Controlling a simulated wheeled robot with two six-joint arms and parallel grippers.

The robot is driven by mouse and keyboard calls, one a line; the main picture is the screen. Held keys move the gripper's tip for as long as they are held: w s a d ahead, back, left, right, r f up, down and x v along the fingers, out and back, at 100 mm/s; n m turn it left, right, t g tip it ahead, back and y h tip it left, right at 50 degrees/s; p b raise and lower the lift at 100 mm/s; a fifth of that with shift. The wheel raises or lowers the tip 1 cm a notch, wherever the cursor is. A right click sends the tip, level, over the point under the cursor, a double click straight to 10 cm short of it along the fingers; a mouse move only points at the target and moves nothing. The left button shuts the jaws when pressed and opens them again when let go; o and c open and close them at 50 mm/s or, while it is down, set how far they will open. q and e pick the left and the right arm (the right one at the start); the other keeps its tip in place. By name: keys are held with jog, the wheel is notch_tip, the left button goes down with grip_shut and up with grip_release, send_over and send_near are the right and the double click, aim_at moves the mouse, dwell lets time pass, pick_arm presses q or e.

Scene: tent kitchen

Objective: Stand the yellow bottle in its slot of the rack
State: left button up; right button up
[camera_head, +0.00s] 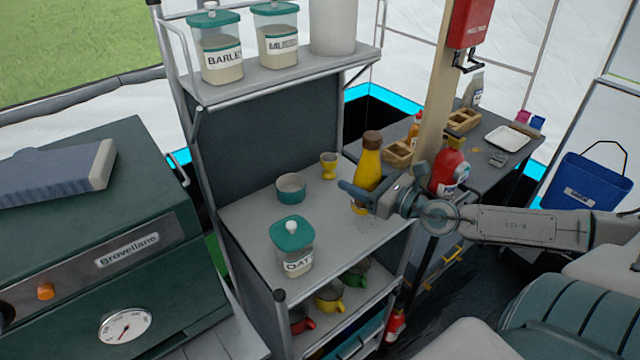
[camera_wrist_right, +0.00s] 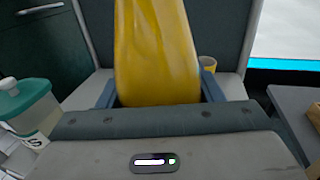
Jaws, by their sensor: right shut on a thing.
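The yellow bottle (camera_head: 370,166) with a brown cap is upright in my right gripper (camera_head: 364,196), over the front right part of the grey shelf top (camera_head: 265,210). In the right wrist view the bottle (camera_wrist_right: 157,50) fills the middle, between the two blue-grey fingers. I cannot tell whether its base touches the shelf. A small wooden rack (camera_head: 398,154) with open slots stands on the dark counter behind and right of the bottle. A second wooden rack (camera_head: 463,121) is farther back. A post partly hides the space between them. My left gripper is not in view.
A red bottle (camera_head: 447,172) stands close beyond my right wrist. A wooden post (camera_head: 436,95) rises by the racks. On the shelf top are a teal bowl (camera_head: 291,188), a yellow egg cup (camera_head: 328,164) and an oat jar (camera_head: 293,247). A white tray (camera_head: 507,138) lies on the counter.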

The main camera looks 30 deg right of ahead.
jog(key=shift+y, duration=0.3)
jog(key=w+a+f+p, duration=0.1)
jog(key=w+p, duration=0.1)
jog(key=w, duration=0.1)
jog(key=w+a+f+p, duration=0.1)
jog(key=w+a, duration=0.1)
jog(key=w, duration=0.1)
jog(key=w+a+f+p, duration=0.1)
jog(key=w+f+p, duration=0.1)
jog(key=w, duration=0.1)
jog(key=shift+a+p, duration=0.2)
jog(key=shift+p, duration=0.15)
jog(key=shift+f, duration=0.1)
jog(key=shift+f, duration=0.1)
jog(key=o, duration=1.3)
